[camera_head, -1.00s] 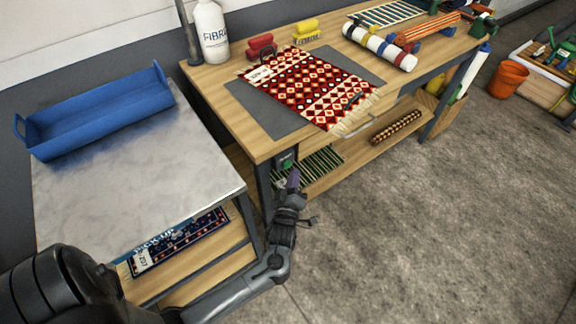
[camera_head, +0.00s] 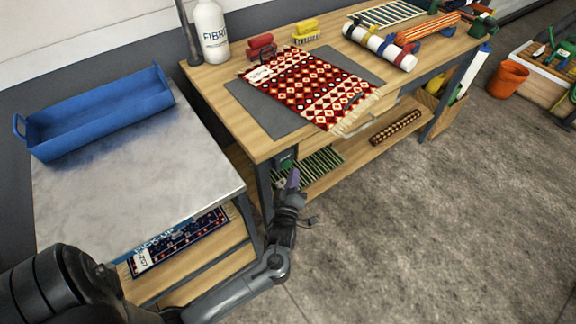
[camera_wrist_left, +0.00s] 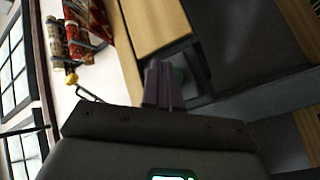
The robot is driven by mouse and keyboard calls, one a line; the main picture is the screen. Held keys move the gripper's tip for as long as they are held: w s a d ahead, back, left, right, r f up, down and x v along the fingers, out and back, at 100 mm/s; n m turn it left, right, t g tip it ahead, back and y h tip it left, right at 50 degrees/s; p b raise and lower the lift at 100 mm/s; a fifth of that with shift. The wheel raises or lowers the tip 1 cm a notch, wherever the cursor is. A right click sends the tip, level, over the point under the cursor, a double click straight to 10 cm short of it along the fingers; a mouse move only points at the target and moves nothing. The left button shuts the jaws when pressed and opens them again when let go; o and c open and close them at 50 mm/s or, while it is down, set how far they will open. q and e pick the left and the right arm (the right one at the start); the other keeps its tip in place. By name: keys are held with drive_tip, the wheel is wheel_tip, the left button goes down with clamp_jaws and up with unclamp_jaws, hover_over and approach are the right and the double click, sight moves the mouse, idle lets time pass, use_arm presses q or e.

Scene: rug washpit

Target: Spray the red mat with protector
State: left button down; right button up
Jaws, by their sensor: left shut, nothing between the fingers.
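The red mat (camera_head: 312,88), with a diamond pattern, pale fringes and a white tag, lies flat on a grey pad on the wooden workbench. A white bottle (camera_head: 211,32) with dark lettering, partly reading "FIBR", stands upright at the bench's back left; I cannot tell if it is the protector. My left gripper (camera_head: 293,178) is shut and empty, in front of the bench's near left leg, below the bench top and apart from mat and bottle. Its purple fingers also show together in the left wrist view (camera_wrist_left: 161,84). My right gripper is out of view.
A metal-topped table (camera_head: 130,170) with a blue trough (camera_head: 98,108) stands left. Red (camera_head: 261,44) and yellow (camera_head: 306,31) brushes and a rolled white rug (camera_head: 380,46) sit on the bench. An orange bucket (camera_head: 507,79) stands right. The floor in front is clear.

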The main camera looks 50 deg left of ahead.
use_arm(q)
drive_tip(key=shift+w+a, duration=0.15)
drive_tip(key=shift+a, duration=0.85)
idle(2.2)
drive_tip(key=shift+d, duration=0.25)
drive_tip(key=shift+d+p, duration=0.35)
drive_tip(key=shift+d, duration=0.4)
drive_tip(key=d, duration=0.2)
drive_tip(key=s+d, duration=0.1)
drive_tip(key=d, duration=0.2)
idle(0.5)
